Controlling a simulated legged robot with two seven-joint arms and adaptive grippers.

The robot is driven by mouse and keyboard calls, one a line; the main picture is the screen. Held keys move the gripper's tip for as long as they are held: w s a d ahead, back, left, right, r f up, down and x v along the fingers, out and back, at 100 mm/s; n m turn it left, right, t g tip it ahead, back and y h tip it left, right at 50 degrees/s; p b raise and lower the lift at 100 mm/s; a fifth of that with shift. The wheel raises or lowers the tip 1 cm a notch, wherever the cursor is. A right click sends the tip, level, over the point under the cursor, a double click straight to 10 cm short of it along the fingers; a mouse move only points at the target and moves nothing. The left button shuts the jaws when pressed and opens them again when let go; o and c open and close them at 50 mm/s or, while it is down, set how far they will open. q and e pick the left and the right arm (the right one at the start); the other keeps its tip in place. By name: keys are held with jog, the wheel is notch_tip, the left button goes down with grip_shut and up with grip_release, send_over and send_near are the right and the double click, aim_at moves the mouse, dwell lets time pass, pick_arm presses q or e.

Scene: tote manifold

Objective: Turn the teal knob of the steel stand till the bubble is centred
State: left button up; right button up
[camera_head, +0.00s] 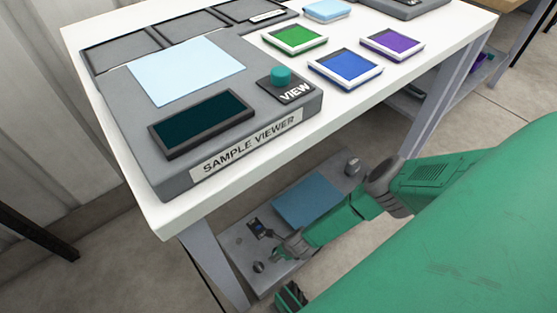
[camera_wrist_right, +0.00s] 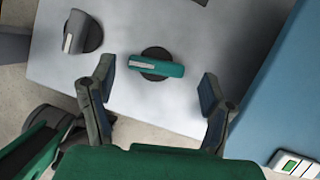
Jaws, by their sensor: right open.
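The steel stand (camera_head: 240,252) is low under the white table's front edge, with a blue plate (camera_head: 307,201) on it. In the right wrist view the teal knob (camera_wrist_right: 157,64) has a pale stripe, lying nearly level across the picture. My right gripper (camera_wrist_right: 158,78) is open, one finger on each side of the knob, with visible gaps. In the head view my right gripper (camera_head: 284,248) is over the stand and hides the teal knob. A white block with a green window (camera_wrist_right: 291,166) is at the lower right; I cannot make out a bubble. My left gripper is out of view.
A dark knob (camera_wrist_right: 84,33) with a pale stripe is left of the teal one. A grey knob (camera_head: 352,166) is at the stand's far corner. The table (camera_head: 385,90) above carries a grey sample viewer (camera_head: 150,170) and coloured tiles. A table leg (camera_head: 213,262) is close by.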

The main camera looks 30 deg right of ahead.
jog(key=shift+b+x, duration=0.3)
jog(key=shift+x, duration=0.55)
jog(key=shift+w+a, duration=0.1)
jog(key=shift+a, duration=0.2)
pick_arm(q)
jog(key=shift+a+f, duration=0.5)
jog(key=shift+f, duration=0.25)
pick_arm(e)
jog(key=shift+r, duration=0.1)
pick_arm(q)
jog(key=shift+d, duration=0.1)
pick_arm(e)
jog(key=shift+d, duration=0.15)
jog(key=c, duration=1.2)
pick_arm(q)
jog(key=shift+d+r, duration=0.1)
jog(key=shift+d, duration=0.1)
pick_arm(e)
jog(key=shift+o, duration=0.2)
